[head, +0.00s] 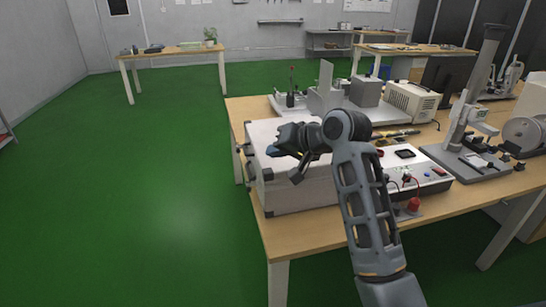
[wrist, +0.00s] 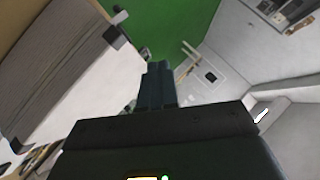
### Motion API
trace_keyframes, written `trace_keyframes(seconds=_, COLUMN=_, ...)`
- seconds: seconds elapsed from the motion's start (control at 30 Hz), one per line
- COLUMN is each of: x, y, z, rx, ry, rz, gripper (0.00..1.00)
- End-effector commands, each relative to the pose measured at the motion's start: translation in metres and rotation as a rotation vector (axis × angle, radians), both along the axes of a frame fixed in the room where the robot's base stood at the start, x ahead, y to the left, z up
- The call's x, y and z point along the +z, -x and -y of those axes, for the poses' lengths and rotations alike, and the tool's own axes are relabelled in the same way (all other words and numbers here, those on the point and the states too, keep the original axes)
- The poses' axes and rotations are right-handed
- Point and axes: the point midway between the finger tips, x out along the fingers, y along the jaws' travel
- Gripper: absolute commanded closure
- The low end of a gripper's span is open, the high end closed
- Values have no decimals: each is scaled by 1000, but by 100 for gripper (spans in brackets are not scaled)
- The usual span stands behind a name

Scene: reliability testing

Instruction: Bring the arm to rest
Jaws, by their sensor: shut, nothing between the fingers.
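My arm rises from the lower right over the near wooden table (head: 300,236) and bends at a dark joint. My gripper (head: 274,151) points left, in front of or above the white case (head: 296,190) with dark corner fittings. I cannot tell the exact gap between them. In the wrist view my gripper's fingers (wrist: 157,82) are together with nothing between them. The white case (wrist: 85,85) also shows there, on the left and apart from the fingers.
A test box with a red knob and leads (head: 425,172) sits right of my arm. A grey test stand (head: 468,150) and a beige power unit (head: 412,101) are also on the table. The green floor (head: 160,200) to the left is clear. Another table (head: 172,52) stands far back.

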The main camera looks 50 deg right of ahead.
Motion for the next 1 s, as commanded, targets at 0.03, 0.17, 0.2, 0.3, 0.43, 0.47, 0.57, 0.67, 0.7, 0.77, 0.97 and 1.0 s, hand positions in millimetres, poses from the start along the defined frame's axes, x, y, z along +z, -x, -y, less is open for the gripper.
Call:
trace_keyframes(seconds=0.03, x=5, y=3, z=-2, rx=0, ry=1, rz=2, gripper=100)
trace_keyframes(seconds=0.17, x=11, y=9, z=-6, rx=0, ry=1, rz=1, gripper=100)
trace_keyframes(seconds=0.2, x=13, y=10, z=-7, rx=0, ry=1, rz=1, gripper=100)
trace_keyframes(seconds=0.3, x=14, y=12, z=-7, rx=-1, ry=0, rz=1, gripper=100)
trace_keyframes(seconds=0.43, x=14, y=11, z=-7, rx=-1, ry=0, rz=1, gripper=100)
trace_keyframes(seconds=0.47, x=14, y=12, z=-8, rx=-1, ry=0, rz=1, gripper=100)
trace_keyframes(seconds=0.57, x=6, y=14, z=-13, rx=1, ry=4, rz=1, gripper=100)
trace_keyframes(seconds=0.67, x=-14, y=20, z=-27, rx=2, ry=17, rz=5, gripper=100)
trace_keyframes(seconds=0.7, x=-24, y=25, z=-35, rx=5, ry=27, rz=8, gripper=100)
trace_keyframes(seconds=0.77, x=-42, y=34, z=-49, rx=7, ry=47, rz=15, gripper=100)
trace_keyframes(seconds=0.97, x=-92, y=76, z=-96, rx=23, ry=135, rz=40, gripper=100)
trace_keyframes(seconds=1.0, x=-100, y=86, z=-104, rx=28, ry=153, rz=45, gripper=100)
